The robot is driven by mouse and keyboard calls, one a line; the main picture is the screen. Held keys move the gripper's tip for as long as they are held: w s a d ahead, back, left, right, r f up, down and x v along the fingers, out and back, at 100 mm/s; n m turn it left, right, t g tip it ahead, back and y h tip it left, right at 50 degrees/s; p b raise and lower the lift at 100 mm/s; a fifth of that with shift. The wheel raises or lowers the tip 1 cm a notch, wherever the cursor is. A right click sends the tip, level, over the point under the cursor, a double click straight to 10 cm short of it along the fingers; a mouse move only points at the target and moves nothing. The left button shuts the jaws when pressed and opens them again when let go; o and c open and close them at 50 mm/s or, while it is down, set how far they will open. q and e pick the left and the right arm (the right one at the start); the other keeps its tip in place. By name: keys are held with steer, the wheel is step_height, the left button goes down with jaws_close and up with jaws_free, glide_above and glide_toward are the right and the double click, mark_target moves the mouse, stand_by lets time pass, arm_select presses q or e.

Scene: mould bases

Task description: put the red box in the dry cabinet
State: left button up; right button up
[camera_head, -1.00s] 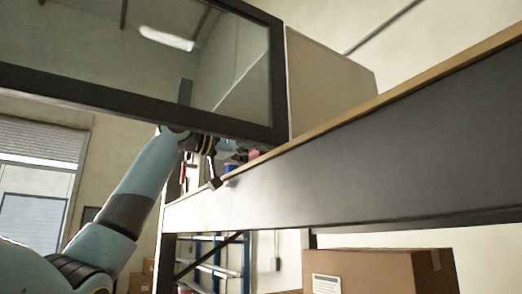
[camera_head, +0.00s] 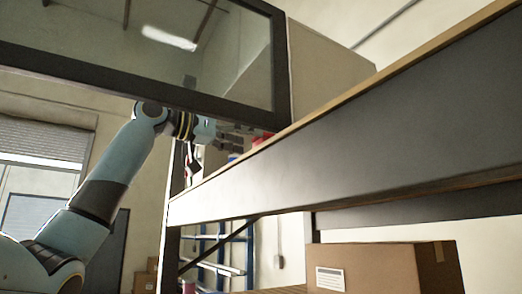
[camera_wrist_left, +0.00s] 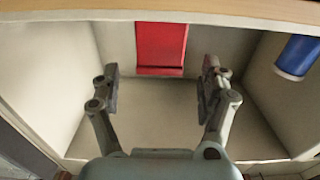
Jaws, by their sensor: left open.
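The red box (camera_wrist_left: 160,47) shows in the left wrist view, top centre, beyond and between the fingertips of my left gripper (camera_wrist_left: 161,72). The gripper is open and empty, with a gap on both sides of the box. In the head view my left gripper (camera_head: 236,137) is over the shelf edge, below the door's lower frame. A small red patch (camera_head: 262,140) shows just right of its fingers; most of it is hidden. The dry cabinet (camera_head: 325,68) is a beige body with a dark-framed glass door (camera_head: 225,60) across the upper left. My right gripper is out of view.
A blue cylinder (camera_wrist_left: 297,57) stands to the right of the red box in the left wrist view. Pale walls (camera_wrist_left: 50,75) flank the gripper there. The long dark-sided shelf (camera_head: 350,155) crosses the head view. A cardboard box (camera_head: 375,268) is below it.

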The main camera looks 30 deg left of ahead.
arm_select(q)
steer(key=b+v, duration=0.2)
steer(key=v, duration=0.4)
steer(key=shift+s+a, duration=0.15)
steer(key=shift+s, duration=0.05)
